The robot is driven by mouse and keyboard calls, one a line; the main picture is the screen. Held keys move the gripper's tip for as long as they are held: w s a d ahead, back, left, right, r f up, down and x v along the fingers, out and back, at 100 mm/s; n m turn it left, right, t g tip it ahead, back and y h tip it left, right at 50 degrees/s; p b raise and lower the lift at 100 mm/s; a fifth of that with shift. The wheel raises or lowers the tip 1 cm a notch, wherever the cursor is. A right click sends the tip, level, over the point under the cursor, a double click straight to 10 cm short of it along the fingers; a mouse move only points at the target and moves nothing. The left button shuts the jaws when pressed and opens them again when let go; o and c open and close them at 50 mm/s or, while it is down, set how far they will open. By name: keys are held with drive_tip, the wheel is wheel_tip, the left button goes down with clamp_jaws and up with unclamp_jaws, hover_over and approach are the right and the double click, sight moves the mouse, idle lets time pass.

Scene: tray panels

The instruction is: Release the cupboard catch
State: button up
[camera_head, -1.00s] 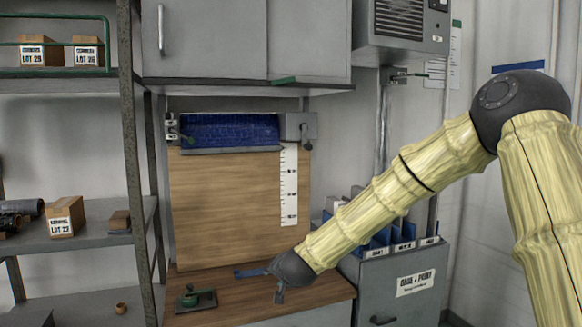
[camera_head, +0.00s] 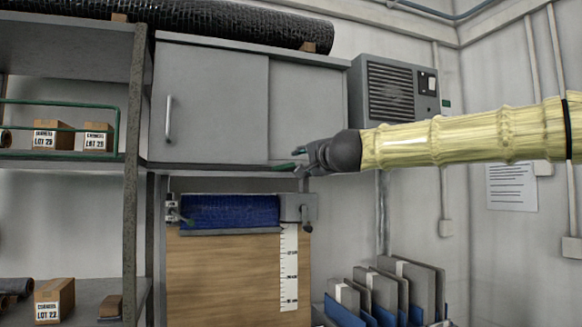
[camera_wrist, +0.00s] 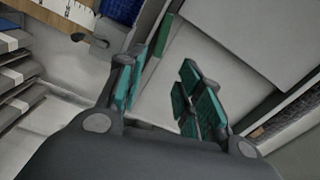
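The grey cupboard (camera_head: 210,95) hangs on the wall with two doors, and the left door has a vertical handle (camera_head: 168,118). A small green catch (camera_head: 284,167) sits at its bottom edge, near the middle. My gripper (camera_head: 304,155) is just right of the catch in the head view, at the cupboard's lower edge. In the wrist view my gripper (camera_wrist: 163,72) is open, its teal-padded fingers apart with nothing between them. The green catch (camera_wrist: 163,36) shows beyond the left fingertip, partly hidden by that finger. I cannot tell whether they touch.
A blue roll (camera_head: 230,211) in a holder hangs below the cupboard, above a wooden board (camera_head: 225,270) with a white scale. A shelf post (camera_head: 132,200) stands at the left. A grey vent box (camera_head: 395,90) is right of the cupboard. Upright folders (camera_head: 390,290) stand below.

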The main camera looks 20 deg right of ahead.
sight(291, 166)
drive_tip(key=shift+w+a+f+p, duration=0.1)
drive_tip(key=shift+w+a+p, duration=0.1)
drive_tip(key=shift+w, duration=2.45)
drive_tip(key=shift+w+a+p, duration=0.1)
drive_tip(key=shift+w+p, duration=0.1)
drive_tip(key=shift+w, duration=2.45)
clamp_jaws()
